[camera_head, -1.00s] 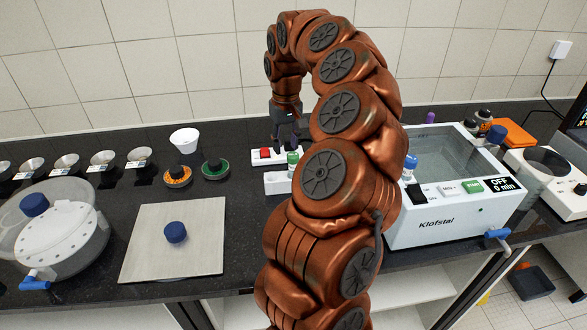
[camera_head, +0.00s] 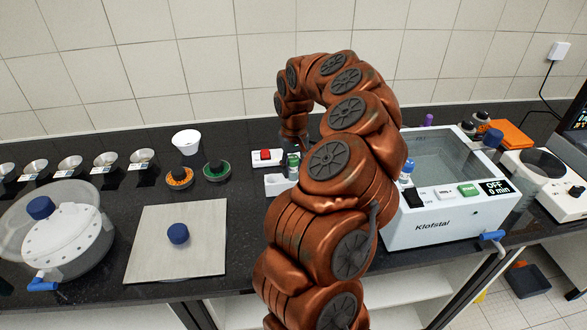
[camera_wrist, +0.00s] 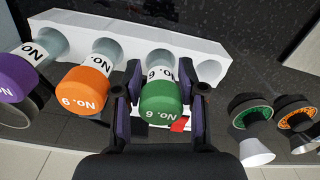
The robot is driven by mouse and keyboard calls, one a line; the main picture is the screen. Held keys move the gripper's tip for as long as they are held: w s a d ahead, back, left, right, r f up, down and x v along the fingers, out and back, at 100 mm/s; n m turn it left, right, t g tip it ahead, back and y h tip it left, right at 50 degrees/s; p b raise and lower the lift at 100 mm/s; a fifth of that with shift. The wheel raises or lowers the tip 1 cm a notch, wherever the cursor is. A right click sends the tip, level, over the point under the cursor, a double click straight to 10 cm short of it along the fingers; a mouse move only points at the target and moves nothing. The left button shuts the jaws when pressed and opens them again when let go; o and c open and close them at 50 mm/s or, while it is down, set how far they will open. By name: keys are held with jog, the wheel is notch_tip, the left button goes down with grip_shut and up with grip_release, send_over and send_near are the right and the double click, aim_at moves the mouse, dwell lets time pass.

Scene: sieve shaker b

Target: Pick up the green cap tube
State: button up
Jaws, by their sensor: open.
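My gripper (camera_wrist: 161,95) is open, with one finger on each side of the green cap. I cannot tell whether the fingers touch the tube. In the head view the green cap tube (camera_head: 293,166) is small and partly hidden by my arm. The white rack (camera_head: 277,185) is also partly hidden there.
An orange cap tube (camera_wrist: 85,89) and a purple cap tube (camera_wrist: 18,77) stand close beside it in the rack. A box with a red button (camera_head: 266,155) is just behind. Green (camera_head: 216,171) and orange (camera_head: 180,177) round pieces lie left. The Klofstal bath (camera_head: 440,227) stands right.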

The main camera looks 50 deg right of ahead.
jog(key=shift+f, duration=0.15)
grip_shut()
dwell(0.4)
